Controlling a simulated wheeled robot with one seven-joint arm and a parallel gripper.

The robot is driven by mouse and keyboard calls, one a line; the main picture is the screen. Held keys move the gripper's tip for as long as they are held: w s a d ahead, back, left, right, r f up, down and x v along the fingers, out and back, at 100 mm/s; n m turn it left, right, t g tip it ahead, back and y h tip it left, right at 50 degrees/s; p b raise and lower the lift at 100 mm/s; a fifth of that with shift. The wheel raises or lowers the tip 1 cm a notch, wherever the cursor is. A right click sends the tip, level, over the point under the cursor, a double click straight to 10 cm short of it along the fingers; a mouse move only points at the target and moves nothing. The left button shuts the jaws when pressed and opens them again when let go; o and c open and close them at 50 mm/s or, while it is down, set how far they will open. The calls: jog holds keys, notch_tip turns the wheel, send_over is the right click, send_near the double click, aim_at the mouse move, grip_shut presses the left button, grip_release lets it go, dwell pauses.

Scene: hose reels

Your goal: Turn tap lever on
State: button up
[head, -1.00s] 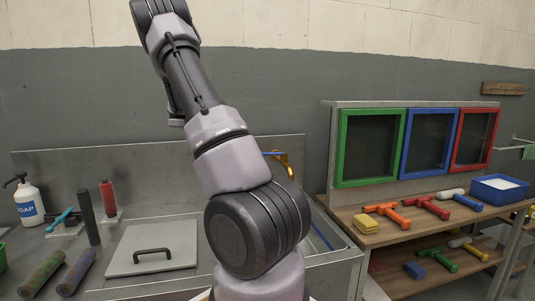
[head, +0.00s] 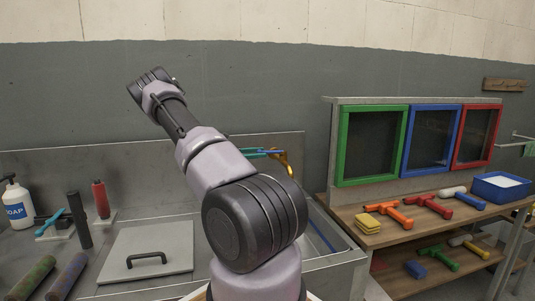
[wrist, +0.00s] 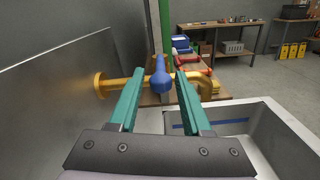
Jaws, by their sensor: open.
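A brass tap (wrist: 105,84) comes out of the grey metal back panel, and its spout turns down over the sink at right. Its blue lever (wrist: 160,78) sticks up from the pipe. In the wrist view my gripper (wrist: 161,74) is open, with one teal finger on each side of the lever and a gap at both sides. The lever seems to be slightly beyond or level with the fingertips. In the head view the tap (head: 284,160) shows just right of my arm, which hides part of it.
The metal sink basin (wrist: 262,125) lies below and right. A grey lid with a handle (head: 147,258), a soap bottle (head: 18,205) and a red cylinder (head: 101,198) are on the left counter. A wooden bench (head: 385,232) with coloured tools stands right.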

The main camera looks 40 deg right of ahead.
aim_at(267, 152)
jog(key=shift+x, duration=1.95)
grip_shut()
